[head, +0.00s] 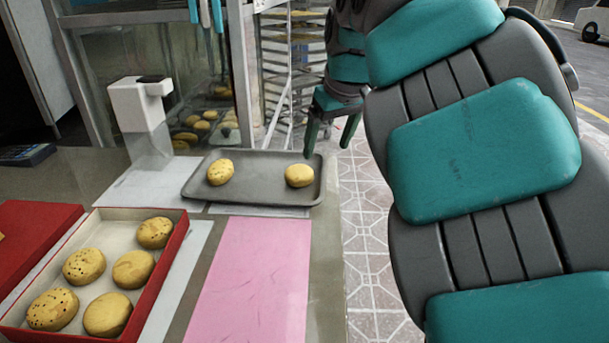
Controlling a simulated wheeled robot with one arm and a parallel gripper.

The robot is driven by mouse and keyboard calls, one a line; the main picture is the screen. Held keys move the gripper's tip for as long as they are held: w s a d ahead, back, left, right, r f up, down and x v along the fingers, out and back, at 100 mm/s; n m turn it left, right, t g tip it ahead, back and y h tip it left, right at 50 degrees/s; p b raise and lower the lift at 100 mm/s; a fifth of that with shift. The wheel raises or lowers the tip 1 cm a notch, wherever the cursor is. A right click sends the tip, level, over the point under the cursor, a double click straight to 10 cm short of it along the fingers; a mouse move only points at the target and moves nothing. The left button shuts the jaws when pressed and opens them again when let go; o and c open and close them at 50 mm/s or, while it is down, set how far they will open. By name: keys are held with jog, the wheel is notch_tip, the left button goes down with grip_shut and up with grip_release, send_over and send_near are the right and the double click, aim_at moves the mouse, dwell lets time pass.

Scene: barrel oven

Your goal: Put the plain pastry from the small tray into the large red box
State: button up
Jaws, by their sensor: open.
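The small grey tray (258,185) lies on the counter at the middle of the head view. It holds a plain pastry (299,175) at its right end and a speckled pastry (220,172) at its left. The large red box (165,272) is open at the lower left, with several pastries inside, some speckled and some plain. My gripper (327,150) is open and empty, with its fingers pointing down. In the picture it is just above and right of the plain pastry, near the tray's right back corner, apart from the pastry.
A pink sheet (255,280) lies in front of the tray. A white dispenser (143,115) stands behind the tray's left end. A red lid (35,235) lies left of the box. A glass case with pastries and a rack stand behind. Tiled floor is at the right.

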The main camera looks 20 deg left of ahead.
aim_at(301, 170)
jog(key=shift+n, duration=0.8)
jog(key=a+f, duration=0.3)
jog(key=f, duration=0.2)
jog(key=a+f, duration=0.2)
jog(key=shift+w+a+f+p, duration=0.2)
jog(key=shift+a+f+p, duration=0.1)
jog(key=shift+f+p, duration=0.05)
jog(key=c, duration=1)
jog(key=shift+c, duration=0.2)
jog(key=shift+r, duration=0.2)
